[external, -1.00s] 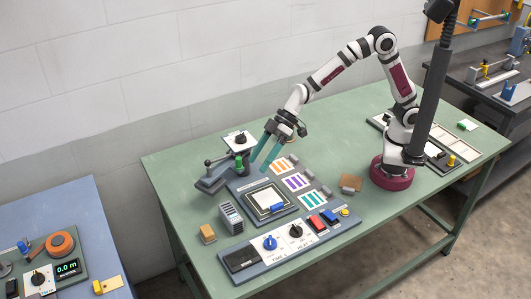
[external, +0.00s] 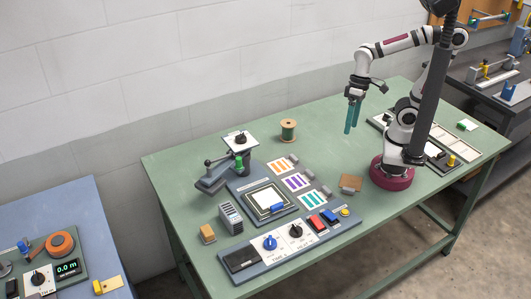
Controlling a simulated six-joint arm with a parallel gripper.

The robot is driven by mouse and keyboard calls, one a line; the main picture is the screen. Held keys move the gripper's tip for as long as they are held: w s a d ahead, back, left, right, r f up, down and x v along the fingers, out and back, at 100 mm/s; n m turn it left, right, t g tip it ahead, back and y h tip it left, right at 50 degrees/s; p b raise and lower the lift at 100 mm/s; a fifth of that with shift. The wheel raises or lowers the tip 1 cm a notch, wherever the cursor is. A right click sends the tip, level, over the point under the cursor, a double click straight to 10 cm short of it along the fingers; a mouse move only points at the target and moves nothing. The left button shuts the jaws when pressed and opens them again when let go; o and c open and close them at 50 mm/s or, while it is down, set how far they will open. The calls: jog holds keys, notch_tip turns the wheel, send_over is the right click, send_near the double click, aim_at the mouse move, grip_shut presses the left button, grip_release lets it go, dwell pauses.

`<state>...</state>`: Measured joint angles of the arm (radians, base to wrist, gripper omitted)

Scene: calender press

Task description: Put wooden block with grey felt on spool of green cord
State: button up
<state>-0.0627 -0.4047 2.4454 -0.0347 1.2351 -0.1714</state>
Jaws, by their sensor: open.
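The spool of green cord (external: 288,131) stands upright towards the back of the green table, with nothing on top. A small tan wooden block (external: 207,233) sits at the table's front left, beside a grey slotted rack; it looks like the wooden block with grey felt, but the felt is too small to make out clearly. My gripper (external: 349,131) points down with its teal fingers open and empty. It is above the table, to the right of the spool and far from the block.
A press with a lever (external: 222,172) stands left of the spool. A framed pad (external: 264,200), coloured cards (external: 296,181) and a control panel (external: 268,251) fill the middle and front. A brown flat piece (external: 350,183) lies near my base. The table between spool and gripper is clear.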

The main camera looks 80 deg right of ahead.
aim_at(209, 228)
jog(key=w+a+f+n+t+y, duration=0.3)
jog(key=w+a+n, duration=0.6)
jog(key=w+a, duration=1.3)
jog(key=w+a+f+n+t, duration=0.1)
jog(key=w+a+f, duration=0.4)
jog(key=f, duration=0.1)
jog(key=w+a+f+n+t, duration=0.1)
jog(key=w+a+f, duration=0.4)
jog(key=f, duration=0.1)
jog(key=w+a+f+n, duration=0.1)
jog(key=w+a+f, duration=0.4)
jog(key=f, duration=0.2)
jog(key=shift+w+t, duration=0.3)
jog(key=shift+t, duration=0.1)
jog(key=shift+d+r, duration=0.1)
grip_shut()
